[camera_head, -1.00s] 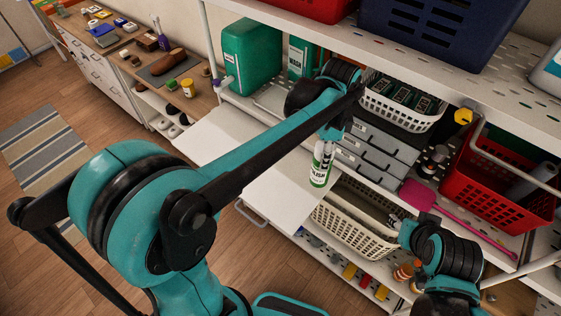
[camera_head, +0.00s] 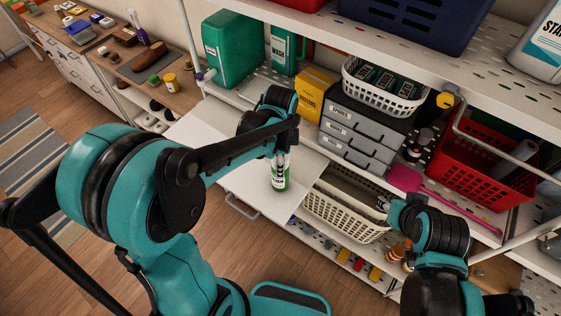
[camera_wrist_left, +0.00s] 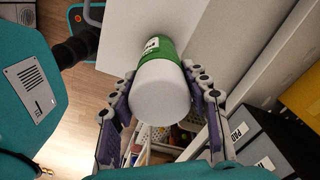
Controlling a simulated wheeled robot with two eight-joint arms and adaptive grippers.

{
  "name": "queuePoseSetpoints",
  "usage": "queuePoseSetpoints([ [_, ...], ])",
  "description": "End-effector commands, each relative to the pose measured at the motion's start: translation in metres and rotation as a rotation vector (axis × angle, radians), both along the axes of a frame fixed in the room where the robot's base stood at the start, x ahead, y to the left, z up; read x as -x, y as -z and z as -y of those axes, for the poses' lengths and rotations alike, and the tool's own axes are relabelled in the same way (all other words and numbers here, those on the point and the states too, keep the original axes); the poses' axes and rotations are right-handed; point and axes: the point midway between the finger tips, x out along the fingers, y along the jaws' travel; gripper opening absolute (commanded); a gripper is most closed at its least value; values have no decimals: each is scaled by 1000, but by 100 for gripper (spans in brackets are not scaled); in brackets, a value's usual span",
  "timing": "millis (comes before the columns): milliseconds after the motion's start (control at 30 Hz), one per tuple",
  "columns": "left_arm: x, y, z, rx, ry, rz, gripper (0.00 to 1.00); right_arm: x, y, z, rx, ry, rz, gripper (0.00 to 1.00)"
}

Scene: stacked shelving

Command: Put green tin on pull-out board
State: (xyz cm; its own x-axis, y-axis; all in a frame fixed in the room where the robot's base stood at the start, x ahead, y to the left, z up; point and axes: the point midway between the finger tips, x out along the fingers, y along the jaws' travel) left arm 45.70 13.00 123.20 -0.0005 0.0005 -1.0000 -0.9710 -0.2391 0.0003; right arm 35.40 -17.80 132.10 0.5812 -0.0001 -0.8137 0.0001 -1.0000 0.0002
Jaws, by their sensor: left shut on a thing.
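The green tin (camera_head: 280,177), with a white-and-green label, is upright in the head view. It shows from its white end in the left wrist view (camera_wrist_left: 162,95). My left gripper (camera_head: 282,151) is shut on its sides, with a finger on each side in the left wrist view (camera_wrist_left: 162,72). The white pull-out board (camera_head: 242,182) juts out from the shelving, and the tin is over its right part. I cannot tell whether the tin touches the board.
Grey drawers (camera_head: 355,135), a yellow box (camera_head: 316,92) and a white basket (camera_head: 385,96) stand behind the tin. A cream basket (camera_head: 345,220) is below, right of the board. A red crate (camera_head: 485,170) is at right. The board's left part is clear.

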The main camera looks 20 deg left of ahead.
Motion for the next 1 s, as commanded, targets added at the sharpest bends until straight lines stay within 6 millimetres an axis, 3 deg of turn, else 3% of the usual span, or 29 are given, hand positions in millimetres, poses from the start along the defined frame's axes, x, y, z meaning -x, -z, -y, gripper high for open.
queuePoseSetpoints([
  [167,0,4,0,0,0,0,7,0,4,0,0,0,0,40],
  [200,0,4,0,0,0,0,52,0,4,0,0,0,0,40],
  [267,0,3,0,0,0,0,67,0,3,0,0,0,0,40],
  [667,0,-3,0,0,0,0,67,0,-2,0,0,0,0,40],
  [767,0,-17,0,0,0,0,67,0,-1,0,0,0,0,40],
  [1000,0,-70,0,0,0,0,67,0,-3,0,0,0,0,40],
])
